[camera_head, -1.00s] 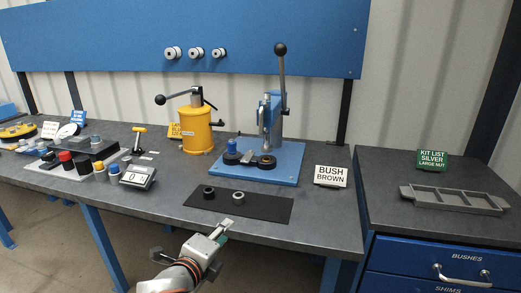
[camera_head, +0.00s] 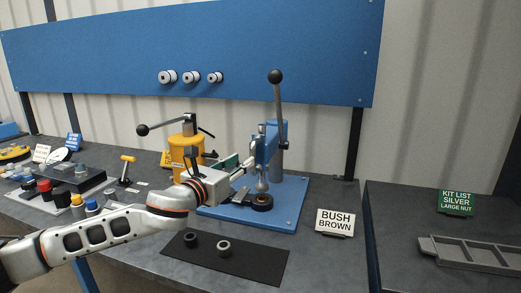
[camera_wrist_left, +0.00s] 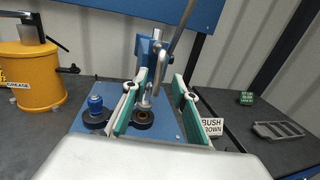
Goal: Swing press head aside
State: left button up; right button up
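The blue press (camera_head: 268,150) stands on its blue base plate (camera_head: 290,196), with a long black-knobbed lever (camera_head: 282,110) rising upright. Its head carries a silver ram (camera_head: 262,182) above a dark round die (camera_head: 261,202). My left gripper (camera_head: 241,172) reaches in from the left, right beside the press head. In the left wrist view, its two green-padded fingers (camera_wrist_left: 155,106) are apart, with the silver ram (camera_wrist_left: 146,100) visible between them, nearer the left finger. I cannot tell whether a finger touches the head. My right gripper is not in view.
The yellow grease pot (camera_head: 183,150) stands just behind my left arm. A black mat (camera_head: 220,262) with two rings lies in front. A "BUSH BROWN" sign (camera_head: 335,221) stands right of the press. A grey divided tray (camera_head: 480,254) is on the right bench.

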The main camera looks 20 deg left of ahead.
aim_at(252, 154)
pick_arm(q)
jog(key=x, duration=0.2)
jog(key=shift+w+d, duration=0.15)
jog(key=shift+w, duration=0.15)
jog(key=shift+b+x, duration=0.35)
jog(key=shift+x, duration=1.95)
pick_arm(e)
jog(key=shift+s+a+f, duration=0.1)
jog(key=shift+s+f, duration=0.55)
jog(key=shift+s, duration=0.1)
pick_arm(q)
grip_shut()
